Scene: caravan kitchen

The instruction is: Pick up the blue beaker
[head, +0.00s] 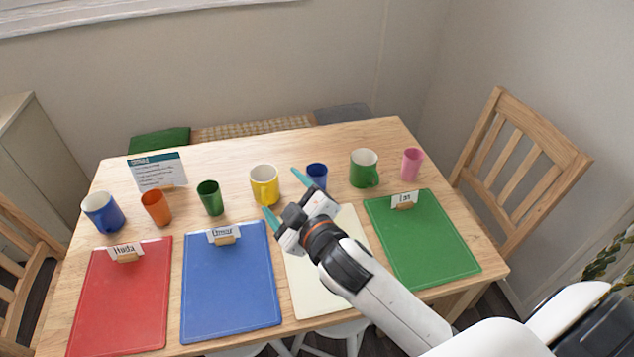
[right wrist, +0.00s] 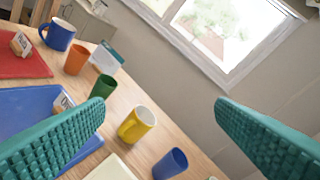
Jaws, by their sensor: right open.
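The blue beaker (head: 317,175) is a small handleless cup standing upright on the table, between the yellow mug (head: 265,186) and the green mug (head: 364,169). It also shows in the right wrist view (right wrist: 170,163) at the bottom, below and between the fingers. My right gripper (head: 281,196) is open and empty, its teal fingers spread above the table. In the head view its fingertips are left of the beaker, around the yellow mug's place in the picture. The beaker is apart from the fingers. My left gripper is not in view.
A blue mug (head: 102,213), orange beaker (head: 156,208), green beaker (head: 210,198) and pink beaker (head: 412,163) stand along the row. Red (head: 121,300), blue (head: 232,285), cream (head: 312,281) and green (head: 421,243) mats lie in front. A sign (head: 157,171) stands behind.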

